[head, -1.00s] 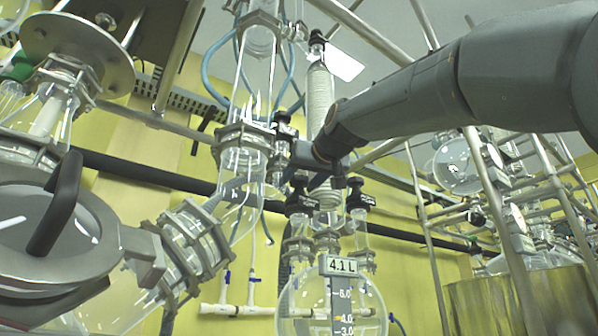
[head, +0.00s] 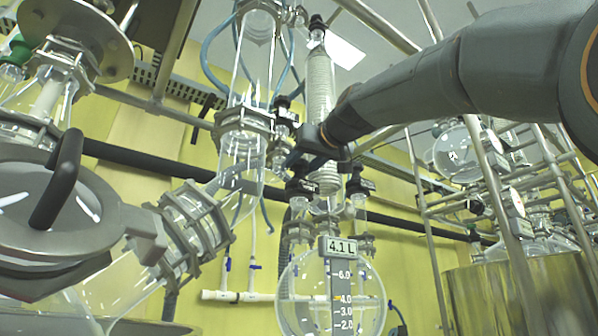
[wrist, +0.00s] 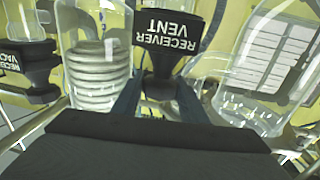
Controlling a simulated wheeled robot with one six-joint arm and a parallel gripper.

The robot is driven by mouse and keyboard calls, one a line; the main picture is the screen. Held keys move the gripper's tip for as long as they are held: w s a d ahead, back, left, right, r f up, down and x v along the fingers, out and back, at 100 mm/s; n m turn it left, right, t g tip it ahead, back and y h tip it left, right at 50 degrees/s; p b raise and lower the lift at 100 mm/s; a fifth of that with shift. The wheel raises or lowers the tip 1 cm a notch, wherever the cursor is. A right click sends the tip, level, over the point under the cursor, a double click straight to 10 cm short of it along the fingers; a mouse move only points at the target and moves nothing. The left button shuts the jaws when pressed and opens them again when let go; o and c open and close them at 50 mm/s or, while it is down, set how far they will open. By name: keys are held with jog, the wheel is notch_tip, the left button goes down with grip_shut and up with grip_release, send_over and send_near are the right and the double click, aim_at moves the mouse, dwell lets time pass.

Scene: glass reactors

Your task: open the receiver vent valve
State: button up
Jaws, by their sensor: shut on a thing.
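The receiver vent valve's black handle (wrist: 165,45) fills the upper middle of the wrist view, its white "RECEIVER VENT" label upside down. My gripper (wrist: 158,95) is shut on this handle, with one dark finger on each side of its narrow lower part. In the head view, my gripper (head: 304,162) reaches in from the right, just above a black handle (head: 300,187) at the top left of the round receiver flask (head: 300,285). That handle's label is too small to read there. The valve body is mostly hidden.
A similar black "RECEIVER VACUUM" handle (wrist: 28,62) sits left in the wrist view. A glass coil condenser (head: 320,85) rises close beside my gripper. Glass tubes with metal clamps (head: 243,120) stand to the left. Metal frame bars (head: 420,215) stand to the right.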

jog(key=shift+w+d+f+n+g+y+b, duration=0.15)
jog(key=shift+n+g+y+b, duration=0.55)
jog(key=shift+y+b, duration=0.4)
jog(key=shift+n+g+y, duration=0.6)
jog(key=shift+n+y, duration=0.2)
jog(key=n+g+y, duration=0.2)
jog(key=g, duration=0.1)
jog(key=shift+r+n+y+p, duration=0.2)
jog(key=shift+n+y+p, duration=0.1)
jog(key=shift+y+p, duration=0.1)
jog(key=shift+s+n+g+y+p, duration=0.2)
jog(key=shift+n+g+y+p, duration=0.5)
jog(key=shift+g, duration=0.4)
jog(key=o, duration=0.9)
jog(key=shift+c, duration=0.2)
